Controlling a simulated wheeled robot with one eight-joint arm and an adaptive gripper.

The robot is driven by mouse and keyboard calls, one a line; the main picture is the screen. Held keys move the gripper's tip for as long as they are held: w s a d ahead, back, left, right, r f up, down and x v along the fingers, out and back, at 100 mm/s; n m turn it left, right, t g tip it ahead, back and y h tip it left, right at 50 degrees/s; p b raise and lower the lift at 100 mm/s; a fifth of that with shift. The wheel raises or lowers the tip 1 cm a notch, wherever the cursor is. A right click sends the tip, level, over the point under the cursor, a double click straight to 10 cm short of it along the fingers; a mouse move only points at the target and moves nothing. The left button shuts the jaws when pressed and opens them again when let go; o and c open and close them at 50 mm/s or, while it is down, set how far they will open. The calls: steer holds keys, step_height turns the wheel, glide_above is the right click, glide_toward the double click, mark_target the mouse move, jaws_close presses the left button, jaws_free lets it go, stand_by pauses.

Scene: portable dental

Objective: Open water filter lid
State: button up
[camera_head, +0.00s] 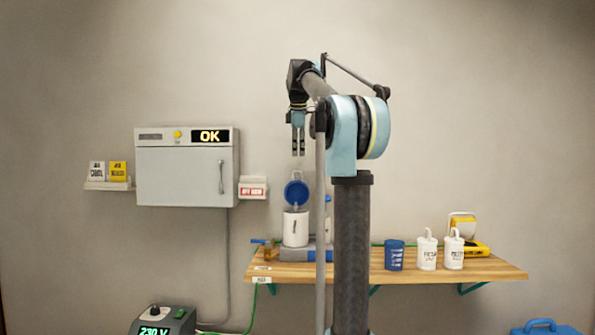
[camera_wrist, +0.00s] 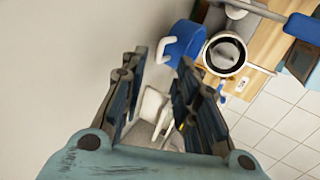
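The water filter (camera_head: 295,229) is a white canister on the wooden shelf. Its blue lid (camera_head: 296,192) stands raised above the rim, tilted back at the hinge side. In the wrist view the canister's open round mouth (camera_wrist: 225,53) shows, with the blue lid (camera_wrist: 184,42) swung out beside it and a white handle on the lid. My gripper (camera_head: 298,153) points down above the lid, apart from it. In the wrist view my gripper (camera_wrist: 160,75) has its fingers spread with nothing held between them.
The wooden shelf (camera_head: 400,270) also holds a blue cup (camera_head: 394,256), two white canisters (camera_head: 427,254) and a yellow item (camera_head: 463,228) to the right. A white wall cabinet (camera_head: 183,175) with an OK display hangs at left. The wall above the shelf is clear.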

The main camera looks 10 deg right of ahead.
steer(key=x, duration=0.8)
steer(key=shift+f, duration=0.3)
jaws_close()
